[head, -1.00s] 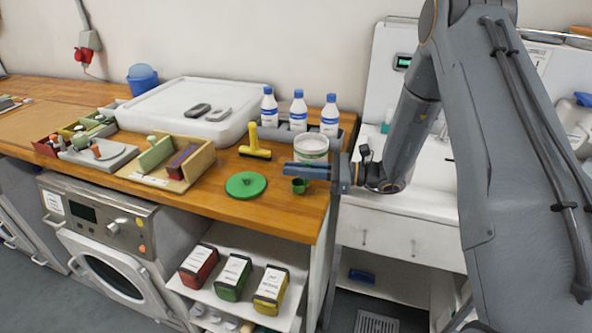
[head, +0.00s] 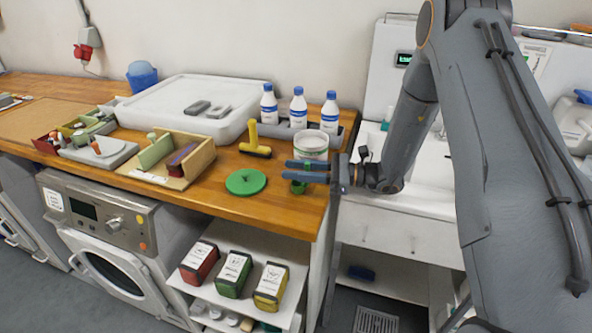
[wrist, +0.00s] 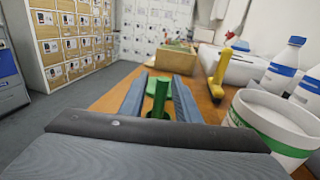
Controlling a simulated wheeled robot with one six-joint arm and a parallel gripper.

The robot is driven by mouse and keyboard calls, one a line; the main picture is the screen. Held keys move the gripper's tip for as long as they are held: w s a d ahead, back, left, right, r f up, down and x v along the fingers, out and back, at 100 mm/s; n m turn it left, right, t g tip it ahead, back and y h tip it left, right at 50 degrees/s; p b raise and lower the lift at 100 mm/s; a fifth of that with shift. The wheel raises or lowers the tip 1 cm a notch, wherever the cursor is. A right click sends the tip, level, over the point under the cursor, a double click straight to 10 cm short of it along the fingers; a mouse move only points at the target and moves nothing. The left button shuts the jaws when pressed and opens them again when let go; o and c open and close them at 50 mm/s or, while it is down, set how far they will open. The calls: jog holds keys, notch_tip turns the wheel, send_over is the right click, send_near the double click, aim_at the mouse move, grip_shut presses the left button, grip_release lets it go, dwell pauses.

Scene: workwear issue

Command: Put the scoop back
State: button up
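The green scoop (head: 298,188) is at the right end of the wooden counter, partly hidden by my fingers in the head view. My gripper (head: 302,171) is open around it, pointing left over the counter. In the wrist view the scoop's upright green part (wrist: 159,97) stands between the two fingers, with thin gaps at its sides. The white tub (head: 311,146) stands open just behind my gripper, and fills the right of the wrist view (wrist: 275,122). A round green lid (head: 246,182) lies flat on the counter, left of my fingertips.
A yellow-handled brush (head: 254,142) stands behind the lid. Several blue-capped bottles (head: 299,107) stand in a grey tray behind the tub. A wooden holder (head: 196,160) is farther left. Bare counter lies in front of the lid.

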jog(key=s+d+b, duration=0.2)
jog(key=d+b, duration=0.3)
jog(key=d, duration=0.6)
jog(key=s+a+f+n+g+h, duration=0.2)
jog(key=s+n+g+h, duration=0.5)
jog(key=s, duration=0.8)
jog(key=s+d+r+n+t+h, duration=0.1)
jog(key=s+d+n+t+h, duration=0.4)
jog(key=d+n+h, duration=0.3)
jog(key=n+h, duration=0.2)
jog(key=n, duration=0.2)
jog(key=shift+d+n+h, duration=0.4)
